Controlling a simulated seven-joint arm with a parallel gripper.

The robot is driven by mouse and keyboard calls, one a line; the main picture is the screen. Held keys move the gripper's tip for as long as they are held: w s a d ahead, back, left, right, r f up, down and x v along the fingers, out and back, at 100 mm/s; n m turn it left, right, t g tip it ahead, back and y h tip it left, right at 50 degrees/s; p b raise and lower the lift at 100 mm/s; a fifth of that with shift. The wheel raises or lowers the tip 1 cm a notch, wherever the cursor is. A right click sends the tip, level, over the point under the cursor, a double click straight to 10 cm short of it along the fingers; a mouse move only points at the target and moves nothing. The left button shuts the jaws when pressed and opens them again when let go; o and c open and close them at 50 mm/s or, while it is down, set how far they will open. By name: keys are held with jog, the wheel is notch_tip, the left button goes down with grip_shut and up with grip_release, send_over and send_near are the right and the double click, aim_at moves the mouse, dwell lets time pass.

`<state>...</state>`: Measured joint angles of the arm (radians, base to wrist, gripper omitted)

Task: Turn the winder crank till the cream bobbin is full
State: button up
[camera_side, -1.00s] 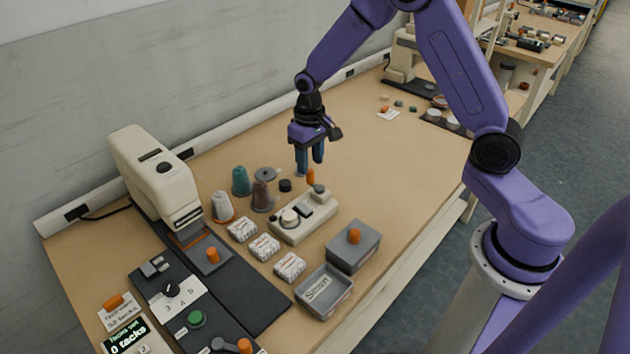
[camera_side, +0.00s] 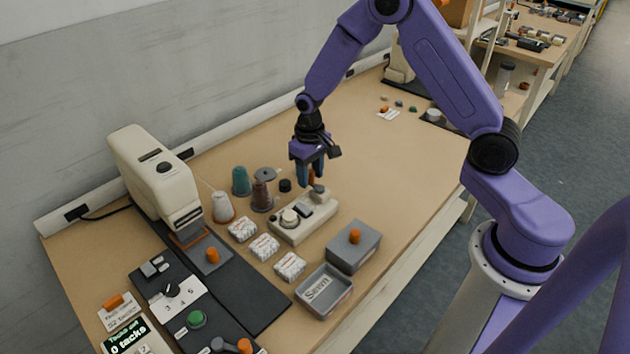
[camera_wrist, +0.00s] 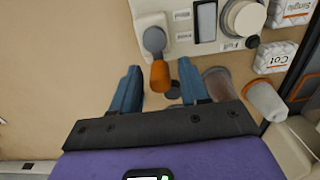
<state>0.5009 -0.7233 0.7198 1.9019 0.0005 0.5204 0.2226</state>
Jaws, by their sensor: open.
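The cream winder (camera_side: 318,222) sits on the table, with a round knob-like bobbin (camera_side: 290,217) on top; this round part also shows in the wrist view (camera_wrist: 243,18). The crank has a grey arm (camera_wrist: 154,40) and an orange handle (camera_wrist: 160,76) at the winder's edge. My gripper (camera_side: 310,181) is open, pointing down at the crank end of the winder. In the wrist view the blue fingertips (camera_wrist: 160,69) stand on either side of the orange handle, with a gap on each side. In the side view the fingers mostly hide the handle. How much thread is on the bobbin is too small to tell.
Thread cones in teal (camera_side: 241,182), brown (camera_side: 261,197) and white (camera_side: 222,207) stand left of the winder. Labelled white packs (camera_side: 264,247), a grey lidded box (camera_side: 353,247) and an open grey tray (camera_side: 324,291) lie in front. A cream sewing machine (camera_side: 155,175) stands left.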

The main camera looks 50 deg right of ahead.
jog(key=shift+c, duration=0.3)
jog(key=c, duration=0.7)
jog(key=shift+o, duration=0.2)
jog(key=shift+s+d, duration=0.3)
jog(key=shift+d, duration=0.65)
jog(key=shift+s+d, duration=0.15)
jog(key=shift+s, duration=0.05)
jog(key=shift+s+d, duration=0.4)
jog(key=shift+s, duration=0.25)
